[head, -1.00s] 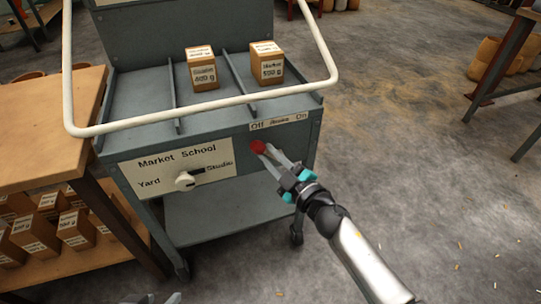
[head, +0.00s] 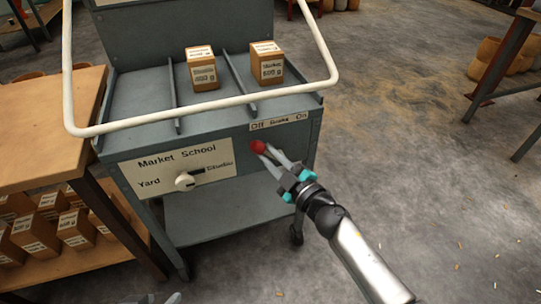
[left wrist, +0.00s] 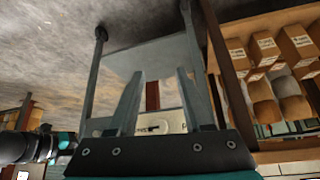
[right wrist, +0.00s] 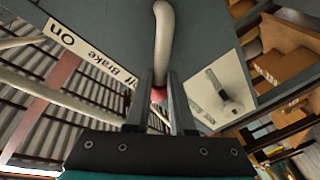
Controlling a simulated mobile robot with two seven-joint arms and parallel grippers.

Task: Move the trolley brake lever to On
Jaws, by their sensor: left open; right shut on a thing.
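The brake lever's red knob (head: 257,146) sits on the grey trolley's front panel, below the "Off" end of the "Off Brake On" label (head: 279,121). My right gripper (head: 264,153) is shut on the knob. In the right wrist view the red knob (right wrist: 158,96) shows between the fingers, partly hidden by them; the label (right wrist: 90,55) is at upper left. My left gripper (head: 160,299) just shows at the bottom edge of the head view. In the left wrist view its fingers (left wrist: 157,80) are apart and empty, with the trolley beyond.
The trolley's white push handle (head: 205,113) runs above the lever. A white dial (head: 186,181) sits on a destination plate to its left. Two boxes (head: 202,72) stand on the trolley top.

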